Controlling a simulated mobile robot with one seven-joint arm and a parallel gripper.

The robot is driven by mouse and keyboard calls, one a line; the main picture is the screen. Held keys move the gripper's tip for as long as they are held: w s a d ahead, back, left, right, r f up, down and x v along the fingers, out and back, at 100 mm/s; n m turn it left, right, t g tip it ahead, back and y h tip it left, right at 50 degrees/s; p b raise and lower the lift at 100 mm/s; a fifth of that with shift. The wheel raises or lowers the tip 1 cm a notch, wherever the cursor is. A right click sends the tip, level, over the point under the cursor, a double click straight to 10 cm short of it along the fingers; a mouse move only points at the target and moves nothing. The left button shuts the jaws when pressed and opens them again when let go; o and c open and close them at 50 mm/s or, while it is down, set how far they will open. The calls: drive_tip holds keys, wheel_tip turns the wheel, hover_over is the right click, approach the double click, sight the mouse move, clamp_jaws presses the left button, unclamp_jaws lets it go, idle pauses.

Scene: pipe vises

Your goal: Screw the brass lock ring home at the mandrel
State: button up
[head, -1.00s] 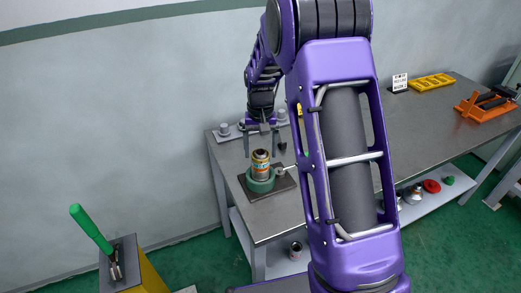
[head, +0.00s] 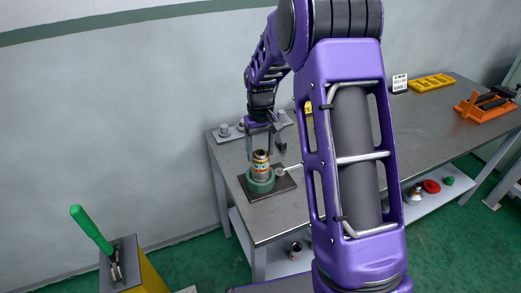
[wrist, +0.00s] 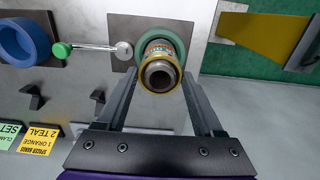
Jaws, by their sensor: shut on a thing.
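The brass lock ring (wrist: 160,78) is a gold band around the top of an upright mandrel (wrist: 160,72), with a dark bore showing in the wrist view. In the head view the mandrel (head: 261,170) carries an orange and white band and stands in a green vise (head: 262,186) on a dark plate (head: 286,183). My gripper (head: 260,152) comes down from above, one finger on each side of the mandrel's top. In the wrist view my gripper (wrist: 160,80) is shut on the brass ring. The exact finger contact is hard to see.
A silver lever (wrist: 92,48) with a green knob reaches out beside the vise. A blue ring (wrist: 20,40) and label cards (wrist: 60,137) lie nearby. A yellow tray (head: 432,82) and an orange vise (head: 487,104) are farther right. The bench middle is mostly clear.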

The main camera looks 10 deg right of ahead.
clamp_jaws()
drive_tip(key=m, duration=0.8)
drive_tip(key=o, duration=1.3)
unclamp_jaws()
drive_tip(key=n, duration=1)
